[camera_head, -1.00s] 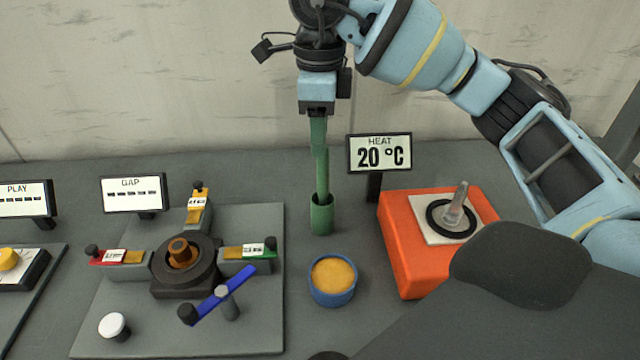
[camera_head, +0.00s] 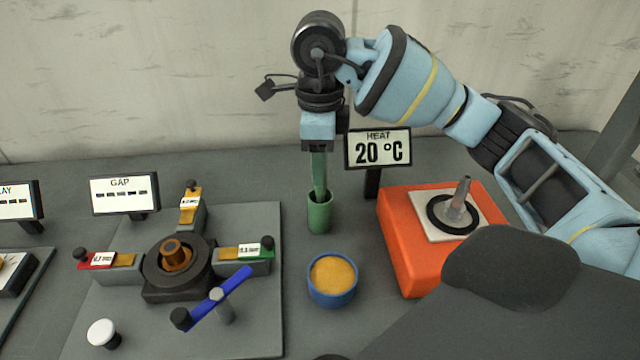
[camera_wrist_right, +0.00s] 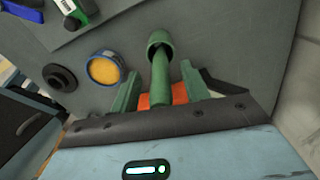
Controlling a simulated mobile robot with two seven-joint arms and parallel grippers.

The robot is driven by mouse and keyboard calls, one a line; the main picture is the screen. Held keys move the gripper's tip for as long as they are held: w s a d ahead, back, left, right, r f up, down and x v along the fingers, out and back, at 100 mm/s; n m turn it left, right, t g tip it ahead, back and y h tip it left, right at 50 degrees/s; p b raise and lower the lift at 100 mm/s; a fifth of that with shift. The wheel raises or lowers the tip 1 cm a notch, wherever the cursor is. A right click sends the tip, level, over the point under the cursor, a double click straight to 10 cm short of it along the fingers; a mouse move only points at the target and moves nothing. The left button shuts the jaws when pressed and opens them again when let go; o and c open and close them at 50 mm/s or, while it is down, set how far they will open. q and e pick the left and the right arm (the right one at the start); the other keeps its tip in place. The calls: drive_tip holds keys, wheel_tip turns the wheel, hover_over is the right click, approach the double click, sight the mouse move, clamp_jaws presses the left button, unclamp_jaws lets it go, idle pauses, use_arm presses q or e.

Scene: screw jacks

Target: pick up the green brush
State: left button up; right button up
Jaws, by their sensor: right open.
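The green brush stands upright in a green cup (camera_head: 319,214) behind the blue pot. In the head view only the lower part of its handle (camera_head: 320,190) shows beneath the gripper. My right gripper (camera_head: 318,165) points down over it, with green fingers. In the right wrist view the brush handle (camera_wrist_right: 161,88) runs between the two spread fingers (camera_wrist_right: 160,88), with a gap on each side, and goes into the cup (camera_wrist_right: 160,42). The right gripper is open and holds nothing. The brush's lower end is hidden inside the cup. My left gripper is not in view.
A blue pot of yellow-orange material (camera_head: 332,280) stands in front of the cup. An orange heater (camera_head: 405,245) and its "20 °C" sign (camera_head: 378,149) are to the right. A grey plate (camera_head: 245,325) with a jack fixture and blue-handled lever is left.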

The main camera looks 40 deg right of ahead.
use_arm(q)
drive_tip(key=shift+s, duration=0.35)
use_arm(e)
clamp_jaws()
drive_tip(key=shift+r, duration=0.1)
